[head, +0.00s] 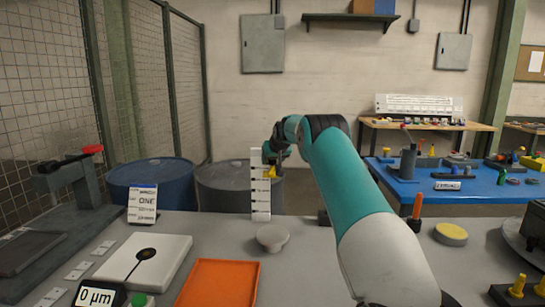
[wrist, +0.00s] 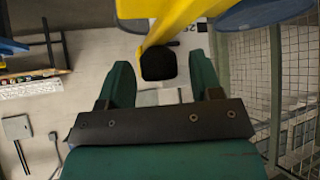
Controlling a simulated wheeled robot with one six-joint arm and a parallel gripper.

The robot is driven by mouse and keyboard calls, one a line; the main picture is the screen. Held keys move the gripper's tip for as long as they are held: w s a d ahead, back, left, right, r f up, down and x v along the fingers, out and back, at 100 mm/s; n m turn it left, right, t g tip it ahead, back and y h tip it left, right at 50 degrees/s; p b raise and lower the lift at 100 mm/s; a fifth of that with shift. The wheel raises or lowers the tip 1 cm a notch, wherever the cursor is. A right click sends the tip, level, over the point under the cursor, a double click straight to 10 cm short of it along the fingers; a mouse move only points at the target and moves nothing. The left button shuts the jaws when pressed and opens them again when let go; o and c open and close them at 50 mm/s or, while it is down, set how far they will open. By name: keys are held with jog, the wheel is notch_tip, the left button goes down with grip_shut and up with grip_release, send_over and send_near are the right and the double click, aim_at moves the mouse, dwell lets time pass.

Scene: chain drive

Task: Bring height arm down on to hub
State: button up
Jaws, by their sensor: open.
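The yellow height arm (head: 270,172) is at the upper part of a white, marked upright scale (head: 261,198). In the wrist view the yellow arm (wrist: 182,22) is large and close, running down toward a black block (wrist: 158,63). My gripper (head: 274,157) is at the scale beside the yellow arm. In the wrist view its two green fingers (wrist: 162,82) stand apart, with the black block seen between them. Contact cannot be told. A pale round piece with a wide top (head: 272,237) stands below and in front of the scale; whether it is the hub is unclear.
An orange tray (head: 219,284), a white plate with a black disc (head: 137,268) and a "0 µm" display (head: 96,297) are on the front bench. Blue (head: 150,183) and grey drums stand behind. A yellow-topped round piece (head: 450,234) is at right.

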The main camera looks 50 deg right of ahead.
jog(key=shift+w+f, duration=0.15)
jog(key=shift+f, duration=0.05)
grip_shut()
notch_tip(320, 180, down, 21)
jog(key=b, duration=1.1)
jog(key=shift+r, duration=0.2)
grip_release()
jog(key=shift+d, duration=0.1)
jog(key=b+v, duration=0.2)
jog(key=v, duration=1.5)
